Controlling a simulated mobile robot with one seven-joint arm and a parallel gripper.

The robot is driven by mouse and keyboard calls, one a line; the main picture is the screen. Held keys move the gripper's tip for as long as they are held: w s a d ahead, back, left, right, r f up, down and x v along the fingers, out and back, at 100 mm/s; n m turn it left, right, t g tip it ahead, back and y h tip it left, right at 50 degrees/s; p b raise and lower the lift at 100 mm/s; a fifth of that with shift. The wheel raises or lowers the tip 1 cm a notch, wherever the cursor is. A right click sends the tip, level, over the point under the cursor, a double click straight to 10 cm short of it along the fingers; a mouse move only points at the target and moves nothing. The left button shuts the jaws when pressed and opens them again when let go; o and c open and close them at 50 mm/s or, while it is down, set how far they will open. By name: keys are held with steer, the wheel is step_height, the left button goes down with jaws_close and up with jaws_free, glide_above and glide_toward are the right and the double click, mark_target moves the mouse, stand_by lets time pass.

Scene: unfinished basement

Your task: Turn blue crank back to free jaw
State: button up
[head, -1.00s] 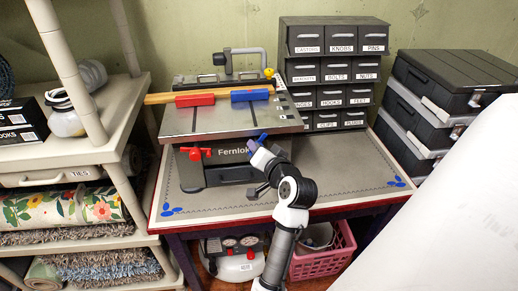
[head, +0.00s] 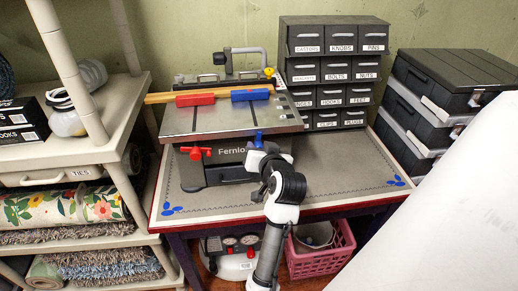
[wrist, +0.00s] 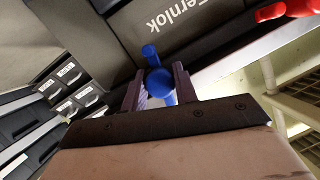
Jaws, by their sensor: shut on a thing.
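The blue crank (head: 259,138) is on the front of the grey Fernlok machine (head: 222,175), at its right side. In the wrist view the crank's blue hub (wrist: 158,82) lies between my two fingers, with a knob standing out past them. My gripper (wrist: 159,88) is shut on the crank; in the head view the arm hides most of this grip. A blue jaw block (head: 250,94) and a red jaw block (head: 195,99) sit on the machine's top, against a wooden strip (head: 158,98). A red crank (head: 195,152) is at the front left.
A dark cabinet of labelled drawers (head: 333,75) stands behind right of the machine. Stacked dark cases (head: 440,100) stand at the right. Shelves (head: 75,150) are at the left. The workbench top (head: 340,170) is clear right of the machine.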

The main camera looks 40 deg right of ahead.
steer(key=o, duration=1)
steer(key=shift+c, duration=0.2)
steer(key=b+v, duration=0.2)
steer(key=v, duration=1.1)
steer(key=shift+s+r, duration=0.15)
steer(key=shift+s, duration=0.2)
steer(key=shift+a, duration=0.1)
